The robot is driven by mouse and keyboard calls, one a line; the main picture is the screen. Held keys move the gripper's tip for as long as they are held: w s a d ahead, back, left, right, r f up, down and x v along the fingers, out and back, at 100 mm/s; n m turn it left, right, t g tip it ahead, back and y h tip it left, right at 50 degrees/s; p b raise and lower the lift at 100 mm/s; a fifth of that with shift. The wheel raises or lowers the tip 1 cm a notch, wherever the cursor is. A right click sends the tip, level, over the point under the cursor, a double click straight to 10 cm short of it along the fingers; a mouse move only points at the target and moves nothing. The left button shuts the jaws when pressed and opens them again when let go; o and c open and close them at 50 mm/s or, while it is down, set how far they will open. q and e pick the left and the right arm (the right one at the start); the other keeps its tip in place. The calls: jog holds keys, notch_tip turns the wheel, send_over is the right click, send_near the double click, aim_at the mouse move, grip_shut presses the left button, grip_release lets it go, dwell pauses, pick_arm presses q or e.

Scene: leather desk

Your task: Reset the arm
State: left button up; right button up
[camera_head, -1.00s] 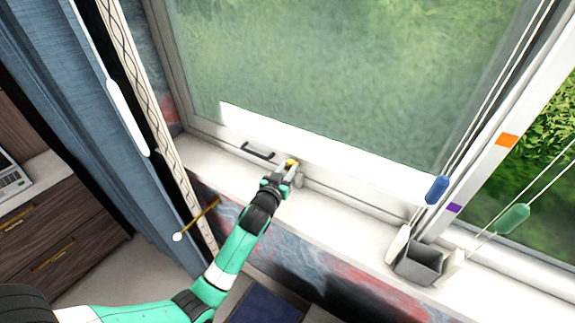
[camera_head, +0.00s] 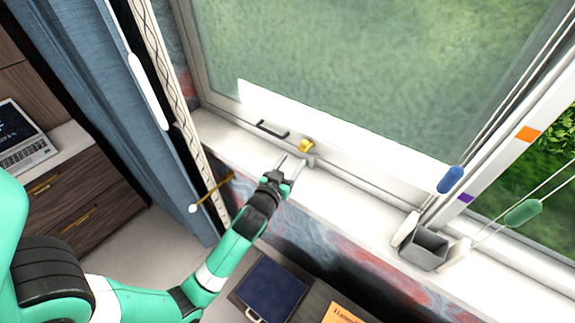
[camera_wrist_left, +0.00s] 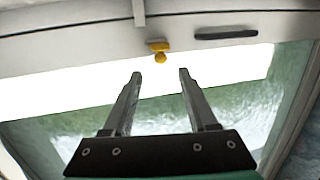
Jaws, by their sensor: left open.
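My left gripper (camera_head: 291,168) is open and empty in the head view, just in front of the window's lower frame and over the sill. A yellow knob (camera_head: 306,145) on the lower frame lies just beyond its fingertips, apart from them. In the left wrist view the two fingers (camera_wrist_left: 158,75) are spread, with nothing between them. The yellow knob (camera_wrist_left: 160,55) shows beyond the tips there, near the middle. My right gripper is in neither view.
A black handle (camera_head: 272,130) sits left of the knob. A grey box (camera_head: 424,248) stands on the white sill (camera_head: 350,190) at right, below blue (camera_head: 450,179) and green (camera_head: 523,212) cord pulls. A curtain (camera_head: 75,80) and a laptop (camera_head: 22,138) are at left.

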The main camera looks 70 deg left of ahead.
pick_arm(q)
jog(key=shift+v, duration=1.7)
jog(key=shift+w, duration=0.1)
